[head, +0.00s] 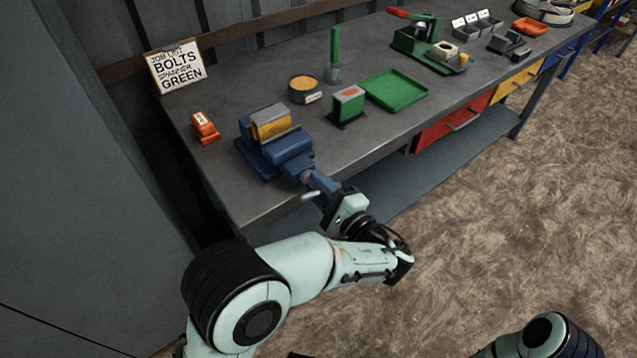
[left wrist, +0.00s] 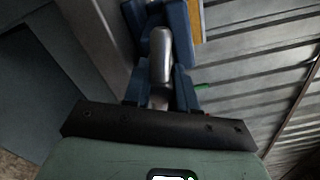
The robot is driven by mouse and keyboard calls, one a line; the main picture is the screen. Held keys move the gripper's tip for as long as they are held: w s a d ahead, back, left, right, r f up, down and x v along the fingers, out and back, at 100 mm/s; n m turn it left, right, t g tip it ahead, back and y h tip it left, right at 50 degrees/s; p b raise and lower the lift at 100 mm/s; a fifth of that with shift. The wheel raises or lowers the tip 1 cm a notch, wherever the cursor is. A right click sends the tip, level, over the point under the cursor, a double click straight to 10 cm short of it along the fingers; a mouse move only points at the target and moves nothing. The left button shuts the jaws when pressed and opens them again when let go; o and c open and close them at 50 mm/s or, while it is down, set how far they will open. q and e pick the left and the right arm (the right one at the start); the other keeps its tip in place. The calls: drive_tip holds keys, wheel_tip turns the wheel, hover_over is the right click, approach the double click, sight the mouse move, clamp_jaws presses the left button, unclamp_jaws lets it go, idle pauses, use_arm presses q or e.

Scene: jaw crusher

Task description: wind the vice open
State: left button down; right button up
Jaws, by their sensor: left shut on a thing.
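The blue vice (head: 285,148) is mounted near the front left edge of the bench. A yellow piece (head: 271,124) sits at its jaws; I cannot tell how tightly it is held. The silver vice handle (head: 310,195) is at the vice's front end, over the bench edge. My left gripper (head: 319,187) is shut on this handle. In the left wrist view the silver handle (left wrist: 161,56) lies between the blue fingers of the left gripper (left wrist: 159,85). The fingers hide part of the handle. My right gripper is out of view.
On the grey bench (head: 235,190) stand an orange block (head: 204,127), a round tin (head: 304,89), a green block (head: 348,106), a green tray (head: 395,90) and a green press (head: 420,45). A sign (head: 177,67) leans at the back. Drawers (head: 450,125) are under the bench; the floor in front is clear.

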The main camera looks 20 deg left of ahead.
use_arm(q)
drive_tip(key=shift+r, duration=0.1)
drive_tip(key=shift+m, duration=0.3)
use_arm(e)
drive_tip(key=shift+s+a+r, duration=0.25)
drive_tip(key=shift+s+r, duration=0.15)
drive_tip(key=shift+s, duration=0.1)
use_arm(q)
drive_tip(key=c, duration=0.9)
unclamp_jaws()
drive_tip(key=shift+d, duration=0.1)
drive_tip(key=p+v, duration=0.1)
drive_tip(key=v, duration=1.2)
drive_tip(key=shift+s+d, duration=0.1)
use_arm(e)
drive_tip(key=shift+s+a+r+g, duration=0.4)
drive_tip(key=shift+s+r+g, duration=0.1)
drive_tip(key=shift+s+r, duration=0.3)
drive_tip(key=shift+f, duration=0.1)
